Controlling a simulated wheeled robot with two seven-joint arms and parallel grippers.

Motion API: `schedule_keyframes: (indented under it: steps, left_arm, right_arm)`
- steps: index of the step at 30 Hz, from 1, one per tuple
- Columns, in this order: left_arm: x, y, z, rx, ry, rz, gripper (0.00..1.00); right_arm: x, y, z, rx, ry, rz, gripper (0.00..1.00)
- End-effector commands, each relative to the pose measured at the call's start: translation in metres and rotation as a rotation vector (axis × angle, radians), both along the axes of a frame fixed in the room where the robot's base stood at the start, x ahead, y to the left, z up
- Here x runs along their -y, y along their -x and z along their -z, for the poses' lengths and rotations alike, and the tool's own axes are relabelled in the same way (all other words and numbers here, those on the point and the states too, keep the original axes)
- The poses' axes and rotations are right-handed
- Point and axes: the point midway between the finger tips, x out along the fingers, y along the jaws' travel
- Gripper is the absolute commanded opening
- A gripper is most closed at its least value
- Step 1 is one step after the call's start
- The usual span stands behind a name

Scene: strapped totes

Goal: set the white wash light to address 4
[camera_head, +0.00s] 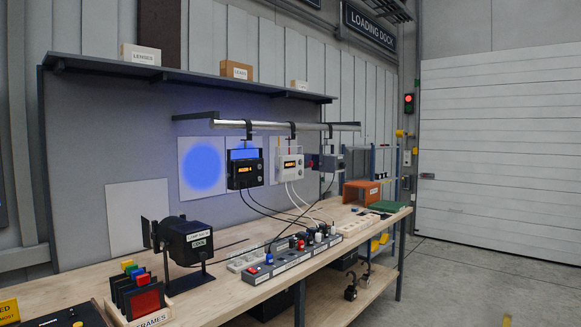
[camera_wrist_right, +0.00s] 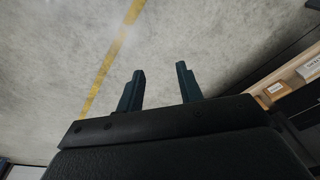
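The white wash light (camera_head: 289,166) hangs by a clamp from the silver rail, in the middle of the head view. Its front has a small lit amber display, too small to read, and a white cable runs down from it. A black light (camera_head: 244,170) with an amber display hangs just left of it. My right gripper (camera_wrist_right: 160,82) shows in the right wrist view, its two dark fingers apart and nothing between them. It is over bare concrete floor, away from the lights. My left gripper is not in view.
The bench (camera_head: 215,295) carries a black lamp (camera_head: 187,240), a box of coloured frames (camera_head: 143,300) and a power strip (camera_head: 290,257) with cables. The rail (camera_head: 270,125) runs above. The floor (camera_head: 460,275) right of the bench is mostly clear.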

Motion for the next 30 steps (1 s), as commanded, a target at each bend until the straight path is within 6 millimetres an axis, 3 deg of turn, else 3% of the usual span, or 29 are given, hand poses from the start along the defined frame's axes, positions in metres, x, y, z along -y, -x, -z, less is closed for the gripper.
schedule_keyframes:
  steps: [2, 6, 8, 30]
  left_arm:
    - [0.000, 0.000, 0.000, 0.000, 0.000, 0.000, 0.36]
    - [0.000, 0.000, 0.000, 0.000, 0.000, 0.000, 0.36]
    - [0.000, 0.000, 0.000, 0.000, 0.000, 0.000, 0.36]
    - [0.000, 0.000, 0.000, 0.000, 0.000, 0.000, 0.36]
  right_arm:
    - [0.000, 0.001, 0.001, -0.002, 0.000, 0.000, 0.36]
    - [0.000, 0.005, 0.002, -0.009, 0.000, 0.000, 0.09]
    - [0.000, 0.008, 0.003, -0.013, 0.000, 0.001, 0.00]
    - [0.000, 0.000, 0.000, 0.001, 0.000, 0.000, 0.00]
